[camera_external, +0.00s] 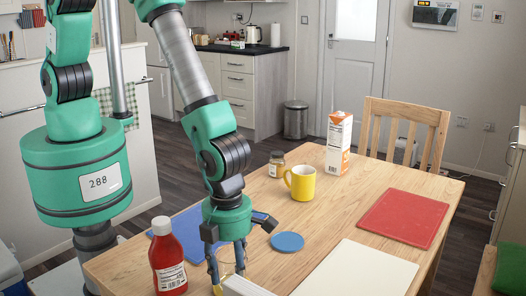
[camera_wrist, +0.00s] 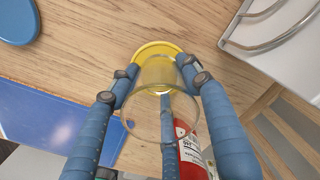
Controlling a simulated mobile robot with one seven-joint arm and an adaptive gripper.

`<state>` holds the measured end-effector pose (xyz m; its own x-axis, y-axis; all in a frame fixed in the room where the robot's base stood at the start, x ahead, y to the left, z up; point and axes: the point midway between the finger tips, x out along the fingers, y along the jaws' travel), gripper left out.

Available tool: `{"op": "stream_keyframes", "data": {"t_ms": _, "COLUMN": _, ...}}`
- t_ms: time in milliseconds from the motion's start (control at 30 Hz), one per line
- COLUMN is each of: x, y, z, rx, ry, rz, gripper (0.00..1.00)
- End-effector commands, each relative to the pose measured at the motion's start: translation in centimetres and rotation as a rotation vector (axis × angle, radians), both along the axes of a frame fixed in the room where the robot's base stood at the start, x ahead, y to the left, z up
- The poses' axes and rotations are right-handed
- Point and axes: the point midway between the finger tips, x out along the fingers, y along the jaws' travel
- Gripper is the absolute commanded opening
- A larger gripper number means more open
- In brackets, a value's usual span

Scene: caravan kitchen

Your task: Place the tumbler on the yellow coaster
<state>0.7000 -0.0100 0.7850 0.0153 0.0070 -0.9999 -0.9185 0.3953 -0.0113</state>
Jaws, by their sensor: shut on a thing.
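The tumbler (camera_wrist: 146,118) is clear glass. In the wrist view its near rim faces me, and its base end overlaps the yellow coaster (camera_wrist: 146,50) lying on the wooden table. I cannot tell whether the base touches the coaster or is just above it. My gripper (camera_wrist: 160,85) has its blue fingers closed around the tumbler's sides. In the external view my gripper (camera_external: 226,270) points down at the table's near edge, with the tumbler partly hidden between its fingers.
A red sauce bottle (camera_external: 167,262) stands just left of my gripper, and a white object (camera_external: 246,287) is close on its right. A blue mat (camera_external: 188,236) and blue coaster (camera_external: 287,242) lie nearby. A yellow mug (camera_external: 303,184), jar (camera_external: 277,165) and carton (camera_external: 338,145) stand farther back.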

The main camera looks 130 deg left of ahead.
Motion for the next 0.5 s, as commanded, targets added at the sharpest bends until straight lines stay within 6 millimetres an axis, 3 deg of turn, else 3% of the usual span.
{"op": "stream_keyframes", "data": {"t_ms": 33, "x": 0.02, "y": 0.01, "z": -0.17, "rx": 0.000, "ry": 0.000, "rz": 0.000, "gripper": 0.13}}
{"op": "stream_keyframes", "data": {"t_ms": 67, "x": -0.02, "y": 0.00, "z": -0.22, "rx": 0.000, "ry": 0.000, "rz": 0.000, "gripper": 0.50}}
{"op": "stream_keyframes", "data": {"t_ms": 133, "x": -0.02, "y": 0.00, "z": -0.17, "rx": 0.000, "ry": 0.000, "rz": 0.000, "gripper": 0.64}}
{"op": "stream_keyframes", "data": {"t_ms": 167, "x": -0.02, "y": 0.00, "z": -0.17, "rx": 0.000, "ry": 0.000, "rz": 0.000, "gripper": 0.67}}
{"op": "stream_keyframes", "data": {"t_ms": 500, "x": -0.01, "y": 0.00, "z": -0.06, "rx": 0.000, "ry": 0.000, "rz": 0.000, "gripper": 0.67}}
